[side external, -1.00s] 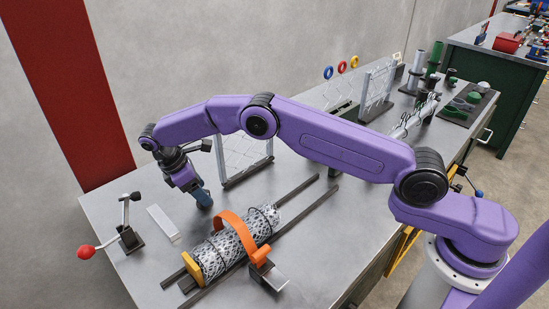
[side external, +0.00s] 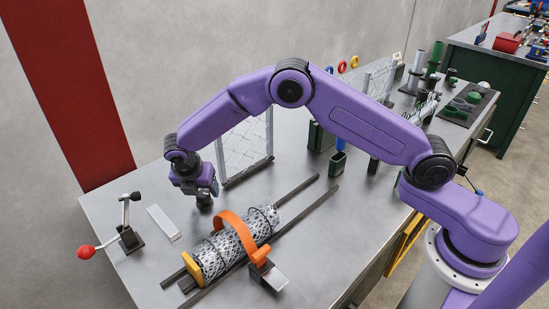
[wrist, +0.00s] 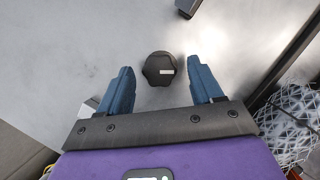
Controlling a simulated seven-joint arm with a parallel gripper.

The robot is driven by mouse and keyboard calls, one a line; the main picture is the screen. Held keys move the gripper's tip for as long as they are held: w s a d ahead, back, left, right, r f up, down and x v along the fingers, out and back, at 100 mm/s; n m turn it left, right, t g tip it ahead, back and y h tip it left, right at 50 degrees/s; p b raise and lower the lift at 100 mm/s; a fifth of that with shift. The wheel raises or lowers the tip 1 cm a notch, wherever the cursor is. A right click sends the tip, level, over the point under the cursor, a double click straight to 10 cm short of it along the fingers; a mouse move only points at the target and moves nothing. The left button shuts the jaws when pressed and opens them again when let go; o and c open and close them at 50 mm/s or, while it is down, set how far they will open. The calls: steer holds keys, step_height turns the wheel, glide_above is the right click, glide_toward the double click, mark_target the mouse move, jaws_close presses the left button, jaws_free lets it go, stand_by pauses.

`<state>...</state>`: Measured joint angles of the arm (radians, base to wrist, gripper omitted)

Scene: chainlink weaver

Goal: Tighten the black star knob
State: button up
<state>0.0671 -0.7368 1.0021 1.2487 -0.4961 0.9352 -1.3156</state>
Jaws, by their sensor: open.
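The black star knob (wrist: 158,69) shows in the wrist view as a lobed dark knob with a small pale mark on its top. It stands on the grey metal bench. My gripper (wrist: 162,74) is open, with one blue finger on each side of the knob and clear gaps between. The fingers do not touch it in this view. In the side view my gripper (side external: 205,200) points down at the bench, and the knob (side external: 204,203) is mostly hidden beneath it.
A wire mesh roll (side external: 228,249) under an orange strap (side external: 240,232) lies on dark rails close by. A framed mesh panel (side external: 245,148) stands behind my gripper. A red-balled lever (side external: 86,252) and a pale flat strip (side external: 164,222) lie to the left.

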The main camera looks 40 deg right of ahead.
steer(key=v, duration=1.7)
steer(key=s+d+r+m+g+y, duration=0.1)
steer(key=s+d+m, duration=0.1)
steer(key=s+d, duration=0.3)
steer(key=s+d+r+m+g+y, duration=0.1)
steer(key=s+d, duration=0.4)
steer(key=s, duration=0.8)
steer(key=shift+r+m+y, duration=0.55)
steer(key=shift+m+y, duration=0.05)
steer(key=shift+m, duration=0.5)
steer(key=s+d+f+m, duration=0.2)
steer(key=s+d+m, duration=0.2)
steer(key=s, duration=0.5)
steer(key=s+d+f+m, duration=0.2)
steer(key=s+d+m, duration=0.2)
steer(key=s+d, duration=0.5)
steer(key=shift+g+y, duration=0.3)
